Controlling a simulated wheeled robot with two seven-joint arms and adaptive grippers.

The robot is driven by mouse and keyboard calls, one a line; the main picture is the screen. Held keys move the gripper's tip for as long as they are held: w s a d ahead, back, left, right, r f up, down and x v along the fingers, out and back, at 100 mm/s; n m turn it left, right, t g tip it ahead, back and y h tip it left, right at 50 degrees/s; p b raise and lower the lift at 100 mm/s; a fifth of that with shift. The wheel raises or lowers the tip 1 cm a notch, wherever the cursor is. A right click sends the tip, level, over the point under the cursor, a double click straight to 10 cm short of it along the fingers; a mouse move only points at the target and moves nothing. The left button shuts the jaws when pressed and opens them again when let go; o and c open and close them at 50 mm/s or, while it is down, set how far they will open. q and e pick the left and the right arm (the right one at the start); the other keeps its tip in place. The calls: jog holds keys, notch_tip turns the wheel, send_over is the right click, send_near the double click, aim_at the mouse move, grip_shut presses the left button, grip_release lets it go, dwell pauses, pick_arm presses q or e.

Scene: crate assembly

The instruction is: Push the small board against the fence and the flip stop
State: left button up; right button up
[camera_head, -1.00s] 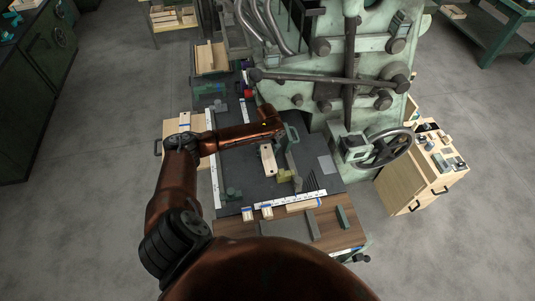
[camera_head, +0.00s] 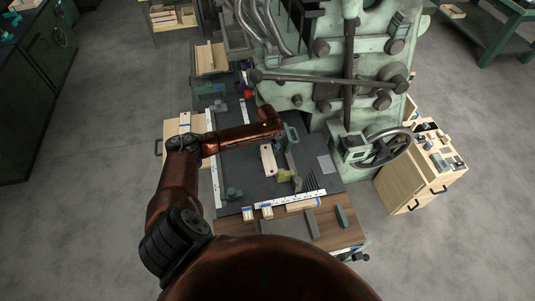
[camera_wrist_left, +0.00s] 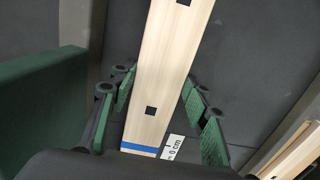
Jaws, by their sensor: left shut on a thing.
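The small board (camera_head: 268,160) is pale wood with dark square marks. It lies on the dark machine table, left of a long upright bar that looks like the fence (camera_head: 292,164). A yellowish block at the bar's near end, perhaps the flip stop (camera_head: 284,175), is close to the board's near end; I cannot tell if they touch. My left gripper (camera_wrist_left: 160,105) is shut on the small board (camera_wrist_left: 165,75), with green pads at its two sides and a blue band at its near end. My right gripper is out of view.
A white scale strip (camera_head: 290,199) runs along the table's front, with wood pieces (camera_head: 302,206) beside it. A large green machine (camera_head: 350,60) stands behind and right. A green block (camera_wrist_left: 40,100) is left in the wrist view. Bare dark table lies left of the board.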

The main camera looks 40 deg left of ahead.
pick_arm(q)
jog(key=shift+f, duration=0.15)
dwell(0.3)
jog(key=shift+p, duration=0.65)
jog(key=shift+s+d+p, duration=0.5)
jog(key=shift+d+p, duration=0.1)
jog(key=shift+p, duration=0.4)
dwell(0.5)
jog(key=o, duration=1.3)
notch_tip(320, 180, up, 9)
jog(key=p, duration=1)
